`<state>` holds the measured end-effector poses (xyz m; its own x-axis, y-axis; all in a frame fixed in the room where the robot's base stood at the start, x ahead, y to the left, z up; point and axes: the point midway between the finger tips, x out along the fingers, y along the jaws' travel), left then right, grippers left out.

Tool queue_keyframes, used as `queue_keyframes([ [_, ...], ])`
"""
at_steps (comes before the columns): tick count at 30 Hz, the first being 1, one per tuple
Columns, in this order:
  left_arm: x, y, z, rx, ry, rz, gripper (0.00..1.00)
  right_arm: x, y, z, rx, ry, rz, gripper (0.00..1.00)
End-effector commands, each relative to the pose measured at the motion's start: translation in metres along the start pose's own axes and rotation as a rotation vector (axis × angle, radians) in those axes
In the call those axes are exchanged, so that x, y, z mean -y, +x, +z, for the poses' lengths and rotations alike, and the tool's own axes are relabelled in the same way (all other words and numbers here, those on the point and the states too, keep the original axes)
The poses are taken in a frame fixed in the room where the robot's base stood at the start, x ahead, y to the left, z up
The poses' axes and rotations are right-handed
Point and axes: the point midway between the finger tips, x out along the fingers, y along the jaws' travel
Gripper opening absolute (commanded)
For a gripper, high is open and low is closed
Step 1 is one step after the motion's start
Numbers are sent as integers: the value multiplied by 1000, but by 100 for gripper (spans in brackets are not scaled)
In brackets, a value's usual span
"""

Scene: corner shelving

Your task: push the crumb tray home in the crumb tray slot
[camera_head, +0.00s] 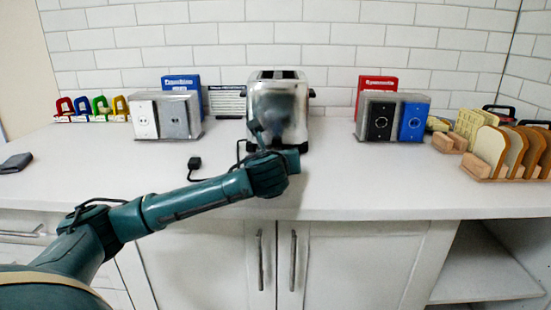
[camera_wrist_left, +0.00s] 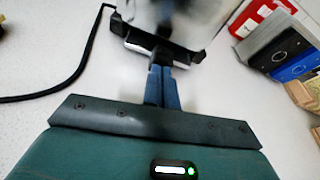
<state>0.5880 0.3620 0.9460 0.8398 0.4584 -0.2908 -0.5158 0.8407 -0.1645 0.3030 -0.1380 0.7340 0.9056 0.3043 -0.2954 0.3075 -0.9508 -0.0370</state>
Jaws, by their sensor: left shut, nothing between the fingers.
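The chrome toaster (camera_head: 285,105) stands on the counter against the wall. In the left wrist view its dark lower edge (camera_wrist_left: 194,56) crosses the top of the picture. The crumb tray and its slot are low on the toaster's near side; I cannot make out the tray clearly, as my wrist covers that part in the head view and my fingers cover it in the wrist view. My left gripper (camera_wrist_left: 160,66) is shut and empty, its blue fingertips at or very near the toaster's base. I cannot tell whether they touch. My right gripper is not in view.
A black cord with a plug (camera_head: 194,162) lies left of the toaster. Outlet boxes stand at left (camera_head: 168,117) and right (camera_head: 392,117). A rack of bread slices (camera_head: 490,150) is at far right. The counter's front strip is clear.

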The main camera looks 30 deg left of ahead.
Motion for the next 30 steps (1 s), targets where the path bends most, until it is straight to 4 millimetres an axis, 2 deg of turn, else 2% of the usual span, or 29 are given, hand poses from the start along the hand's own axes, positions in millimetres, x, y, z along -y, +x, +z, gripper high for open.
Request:
queue_keyframes([
  [30, 0, 20, 6, -2, 0, 0, 0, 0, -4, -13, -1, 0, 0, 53],
])
